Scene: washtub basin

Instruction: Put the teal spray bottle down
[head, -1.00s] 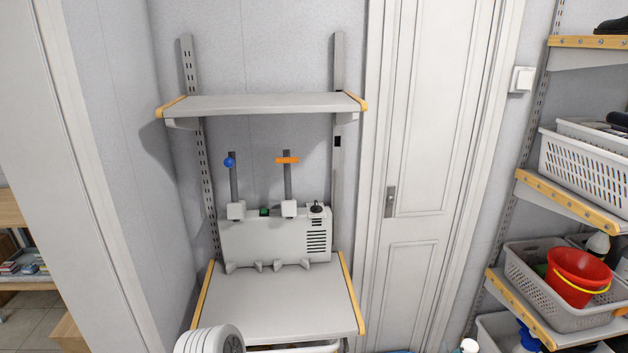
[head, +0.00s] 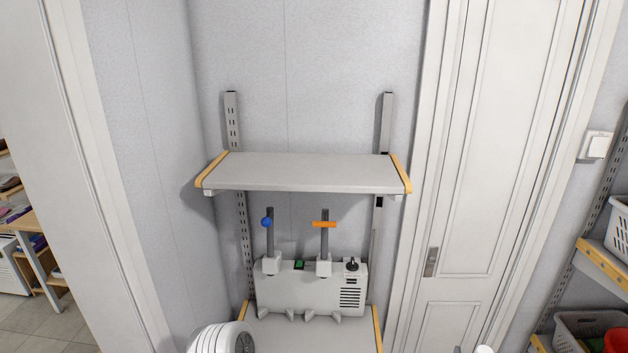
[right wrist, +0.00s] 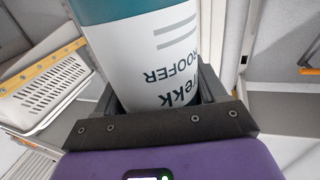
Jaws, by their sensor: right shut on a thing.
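The teal spray bottle (right wrist: 140,45) fills the middle of the right wrist view. Its teal part is at the top edge, and its white label carries dark lettering. My right gripper (right wrist: 163,88) is shut on it, with dark fingers on both sides. The spray head is out of that view. The head view does not clearly show this gripper; a small white tip at its bottom edge is too cut off to identify. My left gripper is not in view.
An empty upper shelf (head: 300,172) with wooden ends is on the wall. Below it, a grey machine (head: 312,290) stands at the back of a lower shelf (head: 290,335). A closed door (head: 480,170) is to the right. Shelving with a grey basket (head: 578,322) is at far right.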

